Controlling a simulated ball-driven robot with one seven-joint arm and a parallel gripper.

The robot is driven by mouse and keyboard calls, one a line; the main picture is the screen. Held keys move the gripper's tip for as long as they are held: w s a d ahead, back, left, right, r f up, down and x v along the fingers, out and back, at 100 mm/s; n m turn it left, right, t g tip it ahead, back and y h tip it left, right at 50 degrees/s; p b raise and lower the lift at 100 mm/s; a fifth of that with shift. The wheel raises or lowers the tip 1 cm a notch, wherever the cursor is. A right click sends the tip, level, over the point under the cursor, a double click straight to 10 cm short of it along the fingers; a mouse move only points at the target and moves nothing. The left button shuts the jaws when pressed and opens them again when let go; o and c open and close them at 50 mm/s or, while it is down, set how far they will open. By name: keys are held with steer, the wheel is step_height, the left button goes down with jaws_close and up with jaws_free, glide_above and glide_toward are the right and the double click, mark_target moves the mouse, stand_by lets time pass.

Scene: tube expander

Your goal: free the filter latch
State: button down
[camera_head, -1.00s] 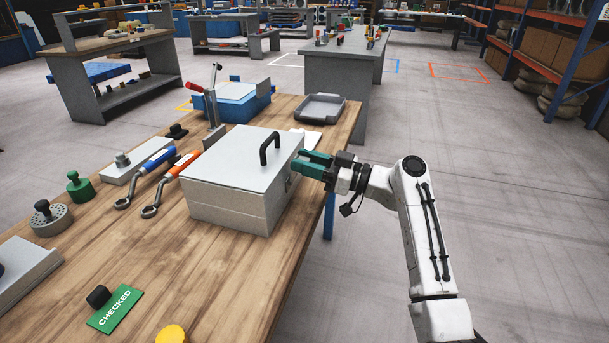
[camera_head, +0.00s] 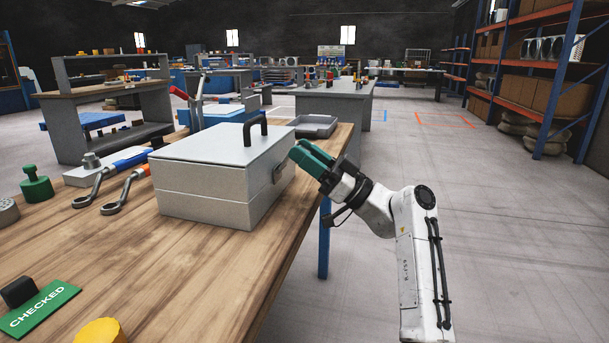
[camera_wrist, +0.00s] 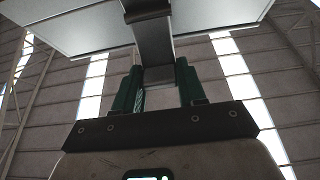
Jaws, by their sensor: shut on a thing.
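A light grey box (camera_head: 215,185) with a black handle (camera_head: 255,130) on its closed lid stands near the table's right edge. A metal latch (camera_head: 279,172) is on its right side. My gripper (camera_head: 298,153), with teal fingers, is tilted up beside that side, near the lid's height. In the wrist view, the fingers of my gripper (camera_wrist: 158,85) are shut on the latch's grey strap (camera_wrist: 154,40), which runs between them to the box (camera_wrist: 80,30). In the head view the fingers hide the held part, so the exact angle of the latch is unclear.
A grey tray (camera_head: 312,126) is behind the box. The floor right of the table is open.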

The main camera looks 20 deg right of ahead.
steer(key=shift+s+d+r+t+y+b, duration=0.15)
steer(key=shift+d+t+y+b, duration=0.15)
steer(key=shift+b, duration=0.8)
steer(key=c, duration=0.8)
jaws_free()
steer(key=shift+c, duration=0.2)
steer(key=shift+o, duration=1)
steer(key=shift+f, duration=0.2)
steer(key=shift+f, duration=0.1)
steer(key=v, duration=1)
steer(key=shift+s+d+f+p, duration=0.15)
steer(key=shift+s+d+p, duration=0.05)
steer(key=shift+d+p, duration=0.1)
